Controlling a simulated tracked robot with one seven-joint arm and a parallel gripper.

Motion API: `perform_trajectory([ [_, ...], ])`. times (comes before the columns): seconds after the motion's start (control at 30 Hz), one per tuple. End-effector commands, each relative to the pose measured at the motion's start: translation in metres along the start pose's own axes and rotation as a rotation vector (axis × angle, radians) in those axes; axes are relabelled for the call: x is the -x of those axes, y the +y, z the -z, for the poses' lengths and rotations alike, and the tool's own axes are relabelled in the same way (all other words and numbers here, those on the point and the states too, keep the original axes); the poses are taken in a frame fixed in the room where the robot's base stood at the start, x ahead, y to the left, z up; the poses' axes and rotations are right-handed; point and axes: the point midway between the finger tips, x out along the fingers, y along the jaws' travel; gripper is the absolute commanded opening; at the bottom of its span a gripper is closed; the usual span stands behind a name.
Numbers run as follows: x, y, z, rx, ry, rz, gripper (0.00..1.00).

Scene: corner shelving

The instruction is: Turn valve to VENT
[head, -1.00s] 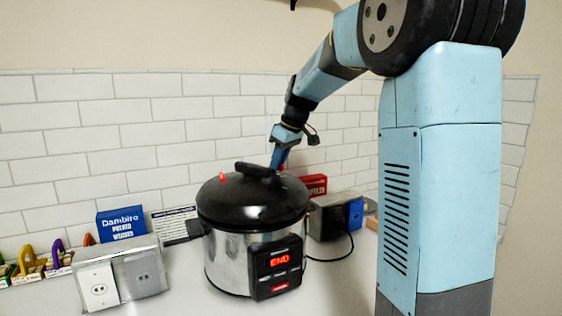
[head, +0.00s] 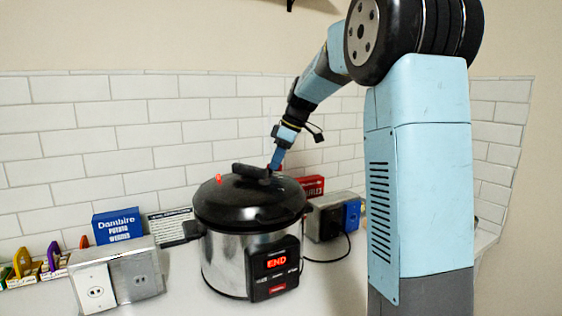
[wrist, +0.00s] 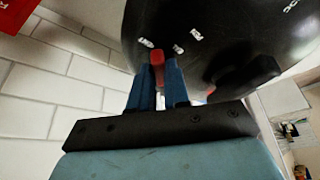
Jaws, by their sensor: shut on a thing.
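The pressure cooker (head: 225,262) stands on the counter with its black lid (head: 222,208) on and its display reading END. My gripper (head: 274,166) reaches down to the back of the lid, behind the black lid handle (head: 250,171). In the wrist view, my blue fingers (wrist: 168,82) are shut on a red valve piece (wrist: 157,58) on the lid. The black handle also shows in the wrist view (wrist: 262,72). In the head view the valve is hidden behind the handle and fingers.
A small red piece (head: 218,179) stands on the lid's left side. An outlet box (head: 118,275) is at left, with a blue Dambiro box (head: 117,225) behind it. The tiled wall (head: 120,130) is close behind.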

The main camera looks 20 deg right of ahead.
Motion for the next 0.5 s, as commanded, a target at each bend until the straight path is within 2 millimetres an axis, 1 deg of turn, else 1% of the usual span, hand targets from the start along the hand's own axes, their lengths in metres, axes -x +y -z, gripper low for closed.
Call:
perform_trajectory([
  [0.03, -0.0028, -0.0027, 0.0035, 0.006, 0.002, 0.008, 0.0],
  [0.2, -0.0027, -0.0026, 0.0035, 0.006, 0.002, 0.007, 0.0],
  [0.23, -0.0027, -0.0025, 0.0035, 0.005, 0.002, 0.007, 0.17],
  [0.4, -0.0019, -0.0016, 0.0024, 0.003, 0.001, 0.004, 0.33],
  [0.5, -0.0013, -0.001, 0.0016, 0.002, 0.001, 0.003, 0.4],
])
